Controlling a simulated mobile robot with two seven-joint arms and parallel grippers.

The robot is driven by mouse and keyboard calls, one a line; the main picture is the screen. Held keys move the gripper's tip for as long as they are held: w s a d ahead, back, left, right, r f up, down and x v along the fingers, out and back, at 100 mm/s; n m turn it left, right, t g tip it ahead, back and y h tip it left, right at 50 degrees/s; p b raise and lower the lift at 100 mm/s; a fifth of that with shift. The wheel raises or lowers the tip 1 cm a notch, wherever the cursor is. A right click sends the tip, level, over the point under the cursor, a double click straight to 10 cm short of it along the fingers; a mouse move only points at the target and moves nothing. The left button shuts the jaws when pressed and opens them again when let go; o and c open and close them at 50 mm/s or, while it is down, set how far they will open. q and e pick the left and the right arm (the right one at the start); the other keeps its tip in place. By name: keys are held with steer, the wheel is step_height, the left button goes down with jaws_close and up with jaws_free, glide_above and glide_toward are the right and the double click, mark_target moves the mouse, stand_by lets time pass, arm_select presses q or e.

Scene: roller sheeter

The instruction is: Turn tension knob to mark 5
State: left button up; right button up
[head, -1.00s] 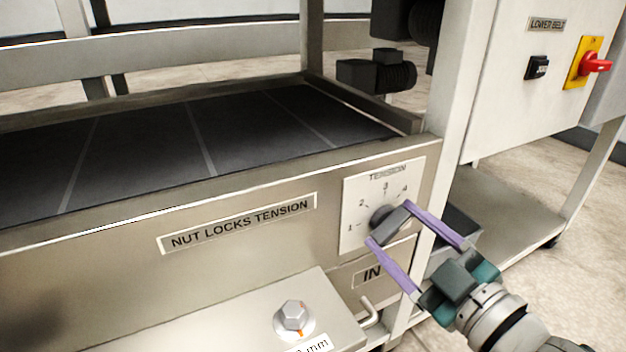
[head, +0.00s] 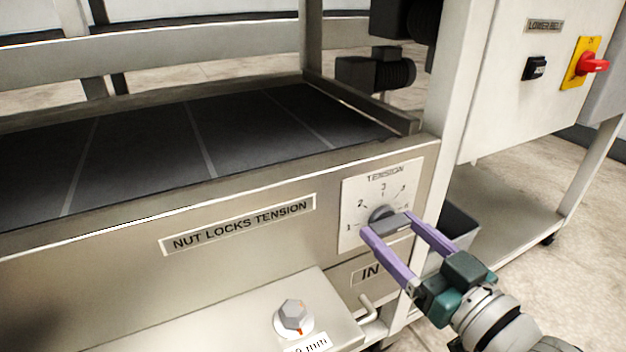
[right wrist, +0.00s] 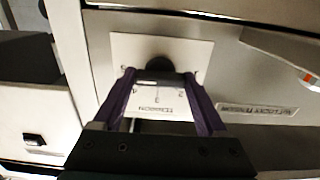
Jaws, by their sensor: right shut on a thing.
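The tension knob (head: 384,216) is a dark round knob with a grey bar grip, on a white dial plate (head: 351,196) marked TENSION. Numerals 1, 2 and 3 are readable; the right side of the dial is partly hidden by the fingers. My right gripper (head: 394,227) has its purple fingers shut on the knob's bar, one finger on each side. The bar lies close to level, slightly raised at its right end. In the right wrist view the knob (right wrist: 159,64) sits between the fingers, with the dial plate (right wrist: 190,52) upside down. My left gripper is not in view.
A NUT LOCKS TENSION label (head: 238,228) is left of the dial. A hex nut (head: 293,315) with an orange mark sits on the ledge below. A bent handle (head: 370,312) stands near the wrist. A grey bin (head: 460,222) is behind the fingers.

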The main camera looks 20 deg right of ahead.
stand_by(0.4)
steer(key=o, duration=1.3)
steer(key=s+p, duration=0.3)
steer(key=s, duration=0.7)
steer(key=shift+d, duration=0.4)
